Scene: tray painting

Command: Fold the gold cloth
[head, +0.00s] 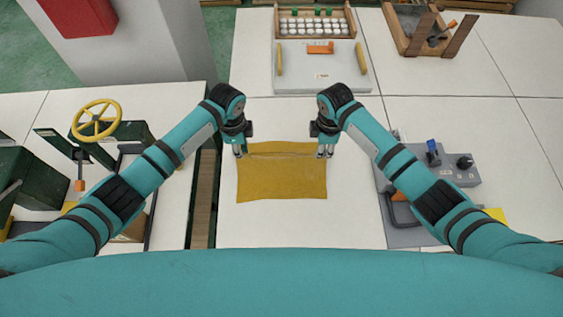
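The gold cloth (282,181) lies on the white table in the middle of the head view, roughly rectangular and wider than deep. A crease or raised band runs along its far edge, between my two grippers. My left gripper (240,151) points down at the cloth's far left corner. My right gripper (323,152) points down at its far right corner. Both fingertips overlap the cloth in this view. They are too small to show whether the fingers are closed on it, and the corners are partly hidden.
The white table (300,228) is bare in front of the cloth. A grey board (300,72) and a wooden crate (341,24) of white pieces stand behind. A grey device (458,170) stands to the right. A yellow handwheel (96,119) stands left, past a gap between tables.

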